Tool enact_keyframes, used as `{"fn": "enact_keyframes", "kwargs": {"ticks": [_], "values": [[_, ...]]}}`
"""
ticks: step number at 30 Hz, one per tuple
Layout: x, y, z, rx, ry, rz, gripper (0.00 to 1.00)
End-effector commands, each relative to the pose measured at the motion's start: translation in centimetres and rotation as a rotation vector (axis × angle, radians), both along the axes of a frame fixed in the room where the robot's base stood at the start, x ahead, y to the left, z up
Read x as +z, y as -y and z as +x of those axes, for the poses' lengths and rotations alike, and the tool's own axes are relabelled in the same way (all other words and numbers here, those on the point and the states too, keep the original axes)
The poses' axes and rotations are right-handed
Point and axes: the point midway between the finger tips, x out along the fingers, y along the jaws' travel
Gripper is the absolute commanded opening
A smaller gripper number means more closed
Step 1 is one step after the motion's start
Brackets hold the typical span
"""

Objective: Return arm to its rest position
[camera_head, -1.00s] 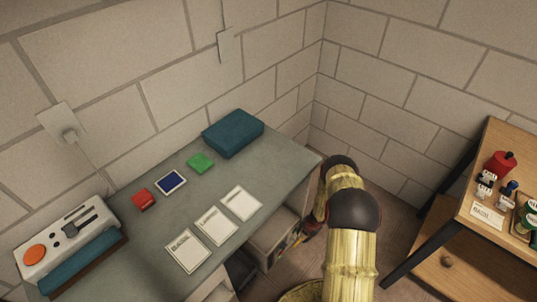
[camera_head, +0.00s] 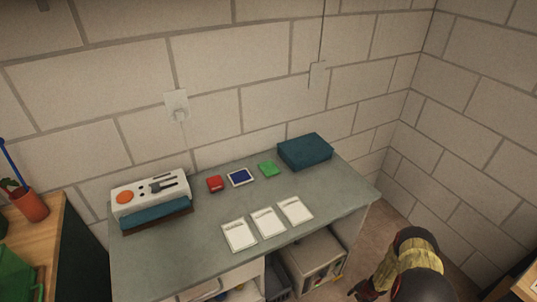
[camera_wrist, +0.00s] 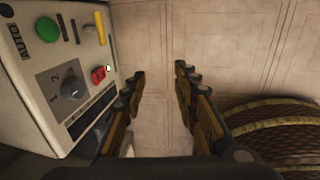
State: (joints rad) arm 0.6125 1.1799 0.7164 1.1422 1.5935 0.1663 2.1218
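My arm (camera_head: 417,265) shows at the lower right in the head view, folded low beside the desk's right end. My gripper (camera_wrist: 160,80) shows in the wrist view with its two dark and brass fingers well apart and nothing between them. It points down toward the tiled floor. In the head view the gripper is small and partly cut off near the bottom edge.
A white control box (camera_wrist: 65,75) with a dial and buttons is close to the left finger. A woven basket (camera_wrist: 275,130) lies to the right. The desk (camera_head: 190,255) holds cards, small coloured items and a teal case (camera_head: 305,151).

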Motion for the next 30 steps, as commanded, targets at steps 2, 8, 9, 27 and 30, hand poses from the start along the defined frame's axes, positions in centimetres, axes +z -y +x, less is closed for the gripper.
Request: {"fn": "enact_keyframes", "kwargs": {"ticks": [2,8,9,27,30], "values": [[0.0,0.0,0.1,0.020,0.003,-0.004,0.30],[0.1,-0.3,0.2,0.133,0.019,-0.013,0.30],[0.1,-0.5,0.3,0.163,0.025,-0.014,0.30],[4.1,-8.8,-3.5,1.143,0.204,0.064,0.30],[8.7,-10.0,-2.8,1.437,0.297,0.056,0.30]]}}
